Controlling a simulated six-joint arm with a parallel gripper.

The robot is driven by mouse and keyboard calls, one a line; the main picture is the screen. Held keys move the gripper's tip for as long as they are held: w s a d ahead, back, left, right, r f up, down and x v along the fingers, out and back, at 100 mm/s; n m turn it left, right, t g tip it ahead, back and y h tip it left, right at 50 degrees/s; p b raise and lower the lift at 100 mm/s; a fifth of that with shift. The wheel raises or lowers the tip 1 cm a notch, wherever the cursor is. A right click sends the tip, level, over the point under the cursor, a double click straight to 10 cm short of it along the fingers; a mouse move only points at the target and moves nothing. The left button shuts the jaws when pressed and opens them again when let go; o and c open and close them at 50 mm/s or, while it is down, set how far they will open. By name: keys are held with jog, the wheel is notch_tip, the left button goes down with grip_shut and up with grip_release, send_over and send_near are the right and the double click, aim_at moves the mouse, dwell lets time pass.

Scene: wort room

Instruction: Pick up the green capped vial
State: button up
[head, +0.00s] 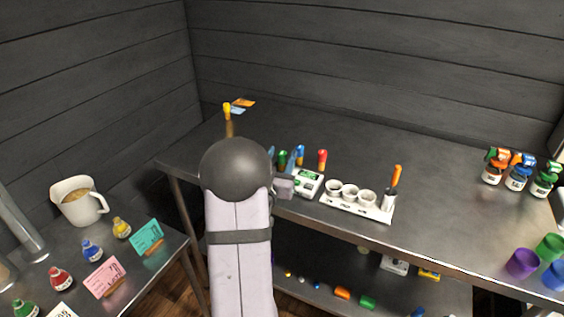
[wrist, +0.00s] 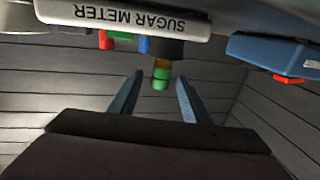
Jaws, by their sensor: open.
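The green capped vial (head: 282,157) stands on the metal bench beside a blue capped one (head: 300,154) and a red capped one (head: 322,159). In the wrist view, which is upside down, a green cap (wrist: 160,84) shows in the gap between my fingertips, with an orange-yellow band above it. My gripper (wrist: 159,77) is open and empty, its two fingers either side of that cap in the picture. I cannot tell how far off the cap is. In the head view my arm hides most of the gripper.
A white sugar meter (wrist: 125,16) fills the top of the wrist view, close by. A blue device (wrist: 268,48) is to its right. In the head view, a white rack of cups (head: 342,206) stands right of the vials. Bench at right centre is clear.

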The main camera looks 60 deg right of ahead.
aim_at(283, 152)
jog(key=shift+w+d+f+p, duration=0.15)
jog(key=shift+d+p, duration=0.15)
jog(key=shift+d, duration=0.55)
jog(key=shift+w+d+r+p, duration=0.1)
jog(key=shift+w+d+p, duration=0.2)
jog(key=shift+d, duration=0.55)
jog(key=shift+w+d+f+p, duration=0.1)
jog(key=shift+d+p, duration=0.25)
jog(key=shift+d, duration=0.5)
grip_shut()
